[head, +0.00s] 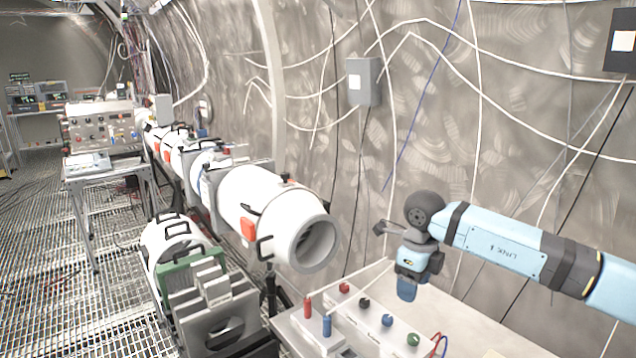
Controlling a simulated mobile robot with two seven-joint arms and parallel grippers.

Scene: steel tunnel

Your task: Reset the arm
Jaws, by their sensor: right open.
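My right arm comes in from the right edge, light blue with black bands. My left gripper is not in view.
Red and blue plugs (327,325) stand up from the panel below the arm. A grey slotted block (215,300) stands at lower left. A wheeled table (103,172) with instruments stands farther back. A grey wall box (363,82) and loose cables are on the wall. The grated floor at left is clear.

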